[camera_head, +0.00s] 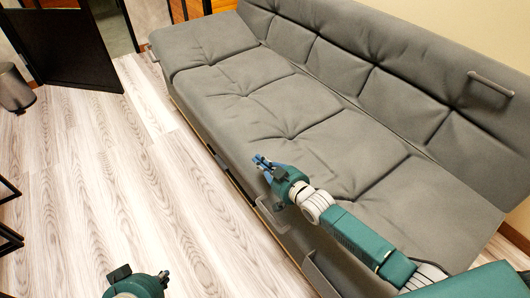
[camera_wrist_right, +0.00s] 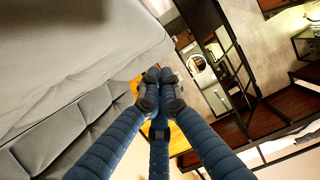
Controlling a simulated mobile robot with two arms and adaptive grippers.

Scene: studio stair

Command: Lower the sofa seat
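The long grey sofa (camera_head: 225,88) fills the middle and right of the head view. Its tufted seat runs from upper left to lower right, with the grey backrest (camera_head: 340,60) behind. A handle (camera_head: 490,83) is on the backrest at the far right. My right gripper (camera_head: 262,163) is over the front edge of the seat; contact cannot be told. In the right wrist view its blue fingers (camera_wrist_right: 158,80) have their tips near each other, with grey cushions to the left. No held object shows. My left gripper (camera_head: 163,278) is at the bottom edge, over the floor, partly cut off.
The wooden floor (camera_head: 110,180) in front of the sofa is clear. A dark door panel (camera_head: 65,50) stands at upper left, with a grey bin (camera_head: 14,88) beside it. Dark frame pieces (camera_head: 8,240) show at the left edge.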

